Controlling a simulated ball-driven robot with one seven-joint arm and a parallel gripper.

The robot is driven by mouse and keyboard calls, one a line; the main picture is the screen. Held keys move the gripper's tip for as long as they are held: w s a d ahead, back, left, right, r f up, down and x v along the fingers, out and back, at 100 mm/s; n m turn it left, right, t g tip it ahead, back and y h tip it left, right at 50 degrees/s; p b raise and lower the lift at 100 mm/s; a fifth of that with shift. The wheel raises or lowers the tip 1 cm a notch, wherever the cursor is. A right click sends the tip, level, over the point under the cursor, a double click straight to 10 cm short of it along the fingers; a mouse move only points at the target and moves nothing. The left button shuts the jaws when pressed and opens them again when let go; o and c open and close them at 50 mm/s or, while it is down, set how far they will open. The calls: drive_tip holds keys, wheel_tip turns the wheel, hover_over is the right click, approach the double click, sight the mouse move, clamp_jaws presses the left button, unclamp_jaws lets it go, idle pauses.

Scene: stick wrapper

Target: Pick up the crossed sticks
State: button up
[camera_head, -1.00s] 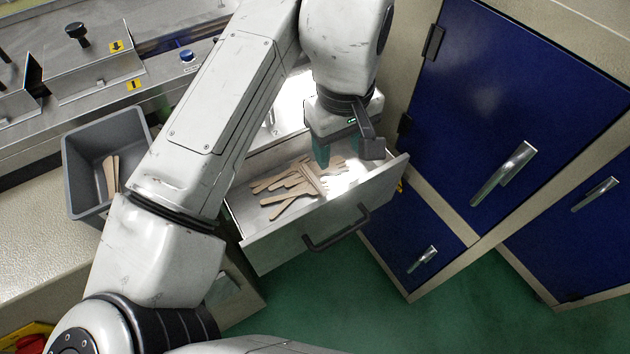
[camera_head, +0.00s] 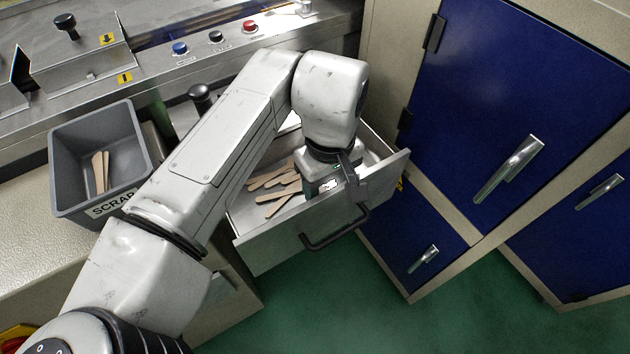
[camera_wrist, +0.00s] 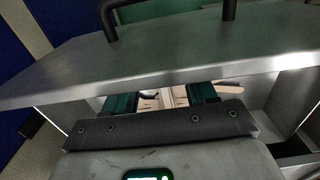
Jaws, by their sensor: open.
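Several flat wooden sticks (camera_head: 277,180) lie in a loose, overlapping pile on the floor of an open metal drawer (camera_head: 265,252). My gripper (camera_wrist: 162,103) is down at the drawer, over the right part of the pile. In the wrist view its two green fingers stand apart, with pale sticks (camera_wrist: 150,102) showing between and beyond them. I cannot tell whether the fingers touch any stick. The gripper body hides part of the pile in the head view, including where the sticks cross.
The drawer's front wall with its dark handle (camera_head: 335,232) stands close to my gripper. A grey SCRAP bin (camera_head: 75,185) with a few sticks sits at left. Blue cabinet doors (camera_head: 500,90) stand at right. More sticks (camera_head: 290,12) lie on the machine top.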

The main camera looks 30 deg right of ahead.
drive_tip(key=shift+f, duration=0.7)
drive_tip(key=shift+c, duration=0.2)
clamp_jaws()
